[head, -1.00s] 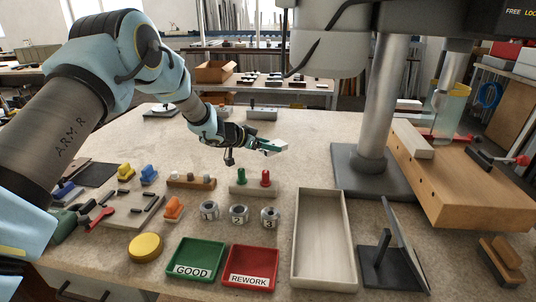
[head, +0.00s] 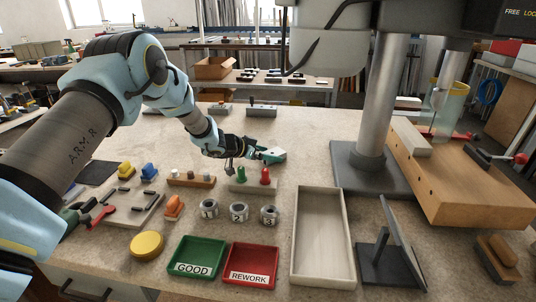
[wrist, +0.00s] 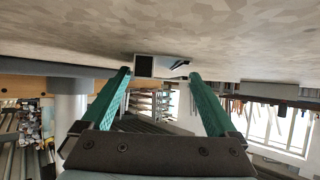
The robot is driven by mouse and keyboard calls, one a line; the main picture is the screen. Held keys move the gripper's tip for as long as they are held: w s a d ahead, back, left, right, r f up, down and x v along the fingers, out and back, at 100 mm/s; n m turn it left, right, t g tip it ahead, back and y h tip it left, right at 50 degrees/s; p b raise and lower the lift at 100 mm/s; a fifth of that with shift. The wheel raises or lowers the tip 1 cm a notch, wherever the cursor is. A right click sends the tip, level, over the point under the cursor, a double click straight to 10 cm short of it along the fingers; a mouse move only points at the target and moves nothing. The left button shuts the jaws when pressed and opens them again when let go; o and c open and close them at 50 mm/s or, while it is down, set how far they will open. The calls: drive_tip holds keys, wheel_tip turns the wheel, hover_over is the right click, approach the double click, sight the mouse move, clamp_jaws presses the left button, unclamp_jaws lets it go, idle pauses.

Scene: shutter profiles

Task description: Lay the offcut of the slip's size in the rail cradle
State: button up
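My gripper (head: 272,155) is low over the middle of the bench in the head view, with teal fingers. In the wrist view its fingers (wrist: 159,75) are spread apart. A small pale piece with a square, dark-centred end (wrist: 144,66) shows between the fingertips, close to the bench surface; I see no finger clearly touching it. Its size cannot be read. A dark stand with a tilted plate (head: 402,240) is at the right front; its face is turned away and no slip is readable. I cannot identify the rail cradle with certainty.
A pale long tray (head: 322,279) lies right of the green tray (head: 196,279) and red tray (head: 250,284). Numbered rings (head: 239,212) and a block with green and red knobs (head: 252,187) stand in front of my gripper. A grey column (head: 376,110) rises at right.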

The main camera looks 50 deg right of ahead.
drive_tip(key=shift+r, duration=0.1)
drive_tip(key=shift+a+r, duration=0.1)
drive_tip(key=b+v, duration=0.3)
drive_tip(key=v, duration=0.8)
drive_tip(key=shift+w+a+r, duration=0.1)
drive_tip(key=shift+a+r, duration=0.1)
drive_tip(key=shift+a, duration=0.15)
